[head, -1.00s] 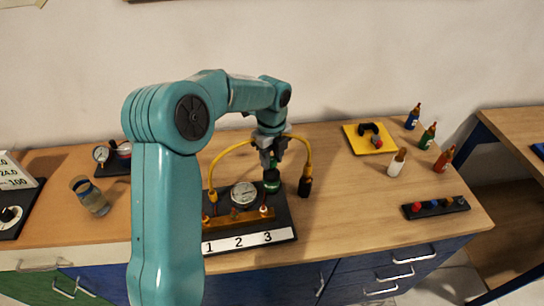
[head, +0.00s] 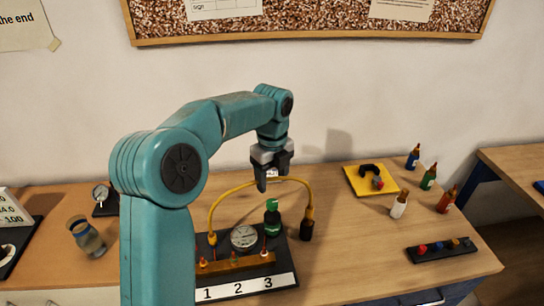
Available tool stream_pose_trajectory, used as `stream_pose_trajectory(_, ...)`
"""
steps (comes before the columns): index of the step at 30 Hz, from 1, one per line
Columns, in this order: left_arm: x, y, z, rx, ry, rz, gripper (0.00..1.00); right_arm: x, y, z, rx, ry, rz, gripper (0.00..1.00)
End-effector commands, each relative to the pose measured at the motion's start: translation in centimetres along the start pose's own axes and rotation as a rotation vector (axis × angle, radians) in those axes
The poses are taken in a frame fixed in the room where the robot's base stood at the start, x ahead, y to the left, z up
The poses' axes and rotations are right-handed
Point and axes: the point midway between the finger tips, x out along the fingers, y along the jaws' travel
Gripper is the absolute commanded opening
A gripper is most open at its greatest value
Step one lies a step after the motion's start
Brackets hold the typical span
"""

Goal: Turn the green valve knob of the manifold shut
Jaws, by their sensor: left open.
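The manifold stands on a black base plate (head: 284,262) with a white strip numbered 1, 2, 3. It has a brass-coloured block (head: 235,262) and a round gauge (head: 244,237). The green valve knob (head: 272,204) sits on a dark upright body at the back right of the manifold, above number 3. My left gripper (head: 272,181) hangs above the knob, pointing down, open and empty, with a gap between its fingertips and the knob. The knob's angle is too small to tell. My right gripper is not in view.
A yellow hose (head: 233,191) arches from the manifold's left to a black fitting (head: 307,229), passing by my left gripper. A yellow tray (head: 353,181), several small bottles (head: 428,177) and a black strip (head: 441,249) stand right. A glass jar (head: 86,236) stands left. The wood between is clear.

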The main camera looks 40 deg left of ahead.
Motion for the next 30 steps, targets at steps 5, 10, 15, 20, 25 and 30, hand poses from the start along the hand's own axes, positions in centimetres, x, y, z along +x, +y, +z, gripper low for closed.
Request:
stream_pose_trajectory(5,-4.5,-0.1,0.1,0.000,-0.003,-0.005,0.61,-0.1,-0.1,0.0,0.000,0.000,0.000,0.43)
stream_pose_trajectory(10,-7.2,0.0,0.1,0.000,-0.002,-0.003,0.61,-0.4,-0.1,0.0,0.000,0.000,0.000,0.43)
stream_pose_trajectory(15,-8.1,0.0,0.1,0.000,-0.001,-0.001,0.61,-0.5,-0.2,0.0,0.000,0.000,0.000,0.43)
stream_pose_trajectory(20,-8.2,0.0,0.1,0.000,-0.001,-0.001,0.61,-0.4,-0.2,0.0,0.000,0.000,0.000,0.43)
stream_pose_trajectory(25,-8.1,0.0,0.1,0.000,-0.001,-0.001,0.61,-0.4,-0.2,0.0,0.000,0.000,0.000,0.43)
stream_pose_trajectory(30,-8.1,0.0,0.1,0.000,-0.001,-0.001,0.61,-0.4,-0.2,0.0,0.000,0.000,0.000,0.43)
